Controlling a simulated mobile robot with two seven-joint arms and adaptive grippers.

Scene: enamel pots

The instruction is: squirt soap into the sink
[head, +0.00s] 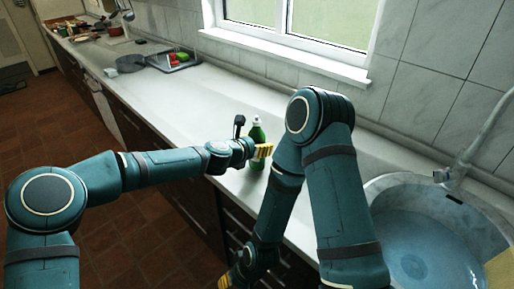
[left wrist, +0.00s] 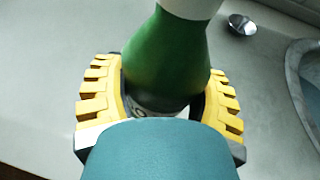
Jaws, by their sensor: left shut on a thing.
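A green soap bottle (head: 257,133) with a pale top is upright at the counter's front part, left of the sink. My left gripper (head: 263,151) is shut around its body. In the left wrist view the bottle (left wrist: 165,62) sits between the yellow ridged fingers of the left gripper (left wrist: 163,105). I cannot tell whether its base touches the counter. The round sink (head: 385,190) is at the right, with a bluish basin. My right gripper (head: 232,276) hangs low at the bottom, in front of the counter, partly cut off; its opening is unclear.
A faucet (head: 465,160) rises behind the sink. A dark tray (head: 170,62) with red and green items and a grey bowl (head: 130,63) stand farther back. A small metal piece (left wrist: 241,24) lies near the sink. The mid-counter (head: 200,90) is clear.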

